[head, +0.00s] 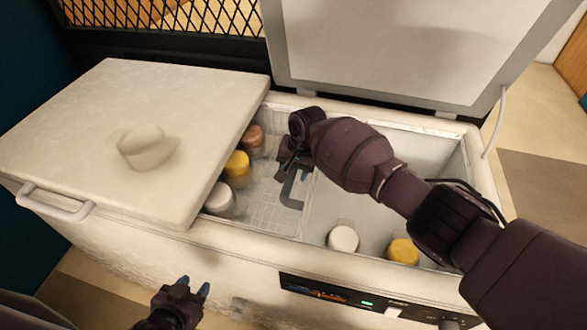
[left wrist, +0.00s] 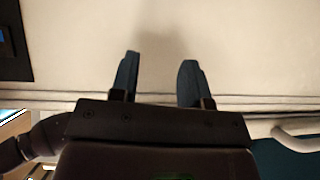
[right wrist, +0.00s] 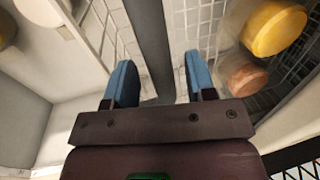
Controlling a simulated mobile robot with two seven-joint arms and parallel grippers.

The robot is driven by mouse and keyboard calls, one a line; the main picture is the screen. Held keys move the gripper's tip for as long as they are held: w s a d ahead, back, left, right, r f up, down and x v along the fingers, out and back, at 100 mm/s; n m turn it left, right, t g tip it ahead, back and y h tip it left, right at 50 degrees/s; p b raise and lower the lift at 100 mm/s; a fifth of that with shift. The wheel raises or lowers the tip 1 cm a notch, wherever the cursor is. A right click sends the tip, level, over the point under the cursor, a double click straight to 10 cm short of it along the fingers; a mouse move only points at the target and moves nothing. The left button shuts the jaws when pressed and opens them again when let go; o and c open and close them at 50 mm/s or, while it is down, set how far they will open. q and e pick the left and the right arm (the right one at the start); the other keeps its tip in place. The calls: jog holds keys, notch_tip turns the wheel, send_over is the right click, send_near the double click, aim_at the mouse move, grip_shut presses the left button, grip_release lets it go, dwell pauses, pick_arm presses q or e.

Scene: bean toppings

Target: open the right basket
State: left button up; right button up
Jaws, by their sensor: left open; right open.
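A wire basket (head: 258,195) is inside, with a grey bar-like handle (head: 287,192). My right gripper (head: 296,168) reaches down into the freezer, open, beside this handle. In the right wrist view the grey bar (right wrist: 150,40) runs between its open fingers; I cannot tell whether they touch it. My left gripper (head: 193,286) is open and empty in front of the freezer, also in the left wrist view (left wrist: 158,75).
Jars with white (head: 220,198), yellow (head: 237,164) and brown (head: 252,136) lids stand left of the handle. A white-lidded jar (head: 343,238) and a yellow-lidded jar (head: 403,250) stand in the right compartment. A bar handle (head: 55,205) is on the cover's front left.

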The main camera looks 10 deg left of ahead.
jog(key=shift+r, duration=0.3)
pick_arm(q)
jog(key=r+p, duration=0.1)
jog(key=s+p, duration=0.1)
jog(key=p, duration=0.1)
jog(key=shift+a+r, duration=0.15)
jog(key=shift+r, duration=0.2)
pick_arm(e)
jog(key=v, duration=1)
pick_arm(q)
jog(key=shift+w+r, duration=0.25)
jog(key=shift+w, duration=0.1)
